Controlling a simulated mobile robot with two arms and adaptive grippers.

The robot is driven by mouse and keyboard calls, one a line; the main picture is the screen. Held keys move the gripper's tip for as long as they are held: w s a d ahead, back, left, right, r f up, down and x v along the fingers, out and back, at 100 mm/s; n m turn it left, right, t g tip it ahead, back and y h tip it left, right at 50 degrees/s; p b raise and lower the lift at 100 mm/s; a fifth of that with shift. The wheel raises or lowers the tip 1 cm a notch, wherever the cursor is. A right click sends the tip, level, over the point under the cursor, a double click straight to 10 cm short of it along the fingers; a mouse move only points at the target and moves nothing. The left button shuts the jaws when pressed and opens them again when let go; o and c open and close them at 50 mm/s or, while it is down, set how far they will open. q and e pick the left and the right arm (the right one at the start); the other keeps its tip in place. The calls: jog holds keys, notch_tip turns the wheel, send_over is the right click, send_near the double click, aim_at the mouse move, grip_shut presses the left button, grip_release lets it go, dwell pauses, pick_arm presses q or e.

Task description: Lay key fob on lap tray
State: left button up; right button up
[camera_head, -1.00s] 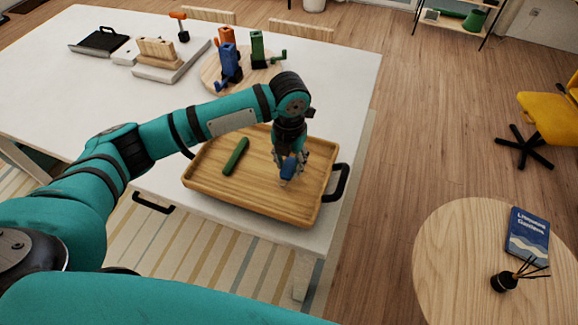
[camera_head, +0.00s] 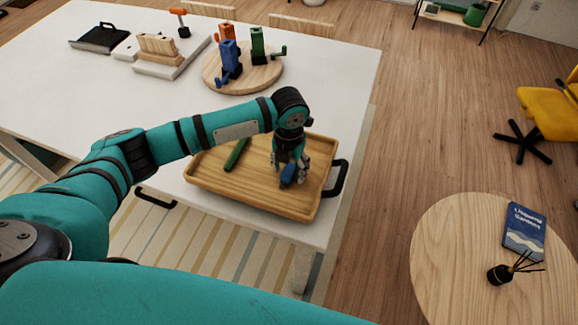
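The lap tray (camera_head: 235,187) is a pale wooden tray with a raised rim and a black handle, lying near the front right corner of the white table. A small dark blue thing, which looks like the key fob (camera_head: 288,174), is at the tray's right half. My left gripper (camera_head: 288,172) points down over the tray with its fingers around the fob. The fob is low, at or just above the tray floor; contact is not clear. Whether the fingers still press on it cannot be made out. My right gripper is out of view.
A green stick-like thing (camera_head: 236,154) lies in the tray, left of the fob. Behind is a round wooden board (camera_head: 212,80) with blue, orange and green items. A round side table (camera_head: 450,250) with a book (camera_head: 525,228) and a reed diffuser (camera_head: 499,274) stands at right.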

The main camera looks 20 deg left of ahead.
aim_at(289, 170)
pick_arm(q)
jog(key=shift+r, duration=0.45)
notch_tip(289, 170, up, 11)
jog(key=b, duration=0.3)
jog(key=shift+r+b, duration=0.2)
jog(key=shift+b, duration=0.1)
